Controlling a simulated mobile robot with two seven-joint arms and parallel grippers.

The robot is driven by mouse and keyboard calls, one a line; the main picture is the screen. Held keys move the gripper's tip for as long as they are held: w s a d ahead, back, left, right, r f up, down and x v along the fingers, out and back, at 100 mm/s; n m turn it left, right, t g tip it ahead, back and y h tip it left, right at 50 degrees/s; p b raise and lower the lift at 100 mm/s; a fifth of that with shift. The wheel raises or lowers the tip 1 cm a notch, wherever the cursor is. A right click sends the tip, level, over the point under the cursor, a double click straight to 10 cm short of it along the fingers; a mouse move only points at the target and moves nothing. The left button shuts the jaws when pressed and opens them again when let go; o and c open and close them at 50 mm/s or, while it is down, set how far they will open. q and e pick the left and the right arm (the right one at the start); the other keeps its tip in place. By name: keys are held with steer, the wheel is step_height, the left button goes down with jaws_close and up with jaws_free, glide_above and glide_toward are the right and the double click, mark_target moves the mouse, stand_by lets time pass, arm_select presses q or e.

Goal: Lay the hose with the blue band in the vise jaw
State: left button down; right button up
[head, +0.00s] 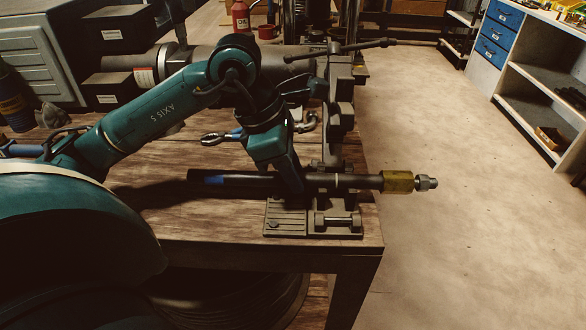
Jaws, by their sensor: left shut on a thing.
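The black hose with the blue band (240,181) lies level across the picture, above the near end of the bench. Its blue band is near its left end. A brass hex fitting (397,181) with a steel tip is at its right end, beyond the bench edge. My left gripper (291,187) points down and is shut on the hose near its middle; its fingertips are partly hidden. The vise (314,220) is under and around the hose's right half, on the bench corner. I cannot tell whether the hose rests in the jaw or is just above it. My right gripper is not in view.
The wooden bench (170,215) has free room left of the vise. Pliers (215,138) lie behind my left gripper. A large dark machine with a long handle (365,46) stands at the back. Open floor (460,240) and a shelf unit (530,80) are on the right.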

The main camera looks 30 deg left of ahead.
arm_select(q)
steer(key=c, duration=1.5)
jaws_free()
steer(key=o, duration=0.4)
steer(key=shift+c, duration=0.2)
steer(key=v, duration=1.3)
steer(key=shift+p, duration=0.4)
steer(key=shift+s, duration=0.1)
